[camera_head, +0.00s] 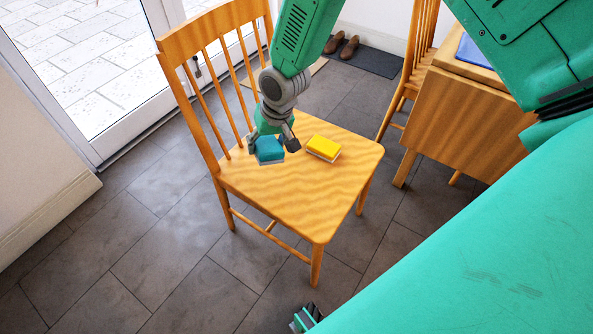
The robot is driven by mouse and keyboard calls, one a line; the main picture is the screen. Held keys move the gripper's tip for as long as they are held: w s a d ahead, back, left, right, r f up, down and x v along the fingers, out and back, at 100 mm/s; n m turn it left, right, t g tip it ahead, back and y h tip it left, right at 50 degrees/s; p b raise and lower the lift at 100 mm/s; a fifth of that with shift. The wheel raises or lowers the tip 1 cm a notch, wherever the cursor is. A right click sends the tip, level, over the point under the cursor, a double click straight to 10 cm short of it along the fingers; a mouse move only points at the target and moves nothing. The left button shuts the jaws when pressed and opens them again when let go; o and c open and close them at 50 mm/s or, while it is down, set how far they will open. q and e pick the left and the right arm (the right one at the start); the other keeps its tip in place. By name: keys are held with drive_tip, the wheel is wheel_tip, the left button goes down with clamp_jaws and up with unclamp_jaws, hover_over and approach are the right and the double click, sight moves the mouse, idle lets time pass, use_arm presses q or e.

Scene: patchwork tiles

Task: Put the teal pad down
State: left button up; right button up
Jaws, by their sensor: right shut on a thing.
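The teal pad (269,151) is a small block with a pale underside, over the rear left part of the wooden chair's seat (290,195). My right gripper (273,140) comes down from above and is shut on the teal pad, with its fingers at the pad's sides. The pad looks level and very close to the seat; I cannot tell whether it touches it. A yellow pad (323,148) with a pale underside lies on the seat just to the right, apart from the teal pad.
The chair's spindled back (215,85) rises close to the left of my gripper. The front of the seat is clear. A wooden table (468,115) and another chair (420,50) stand at right. Brown shoes (341,45) sit near a dark mat (367,58) behind.

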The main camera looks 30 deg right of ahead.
drive_tip(key=s+d+f+n+t+b, duration=0.1)
drive_tip(key=d+f+n+b, duration=0.2)
drive_tip(key=d+f+n, duration=0.4)
drive_tip(key=n+b, duration=0.1)
drive_tip(key=b, duration=0.1)
hover_over(292, 183)
drive_tip(key=f, duration=0.6)
drive_tip(key=shift+s+d, duration=0.2)
drive_tip(key=shift+s, duration=0.2)
wheel_tip(292, 183, down, 5)
drive_tip(key=shift+d+b, duration=0.15)
drive_tip(key=shift+b, duration=0.35)
drive_tip(key=shift+r, duration=0.1)
drive_tip(key=o, duration=1.1)
drive_tip(key=shift+f, duration=0.2)
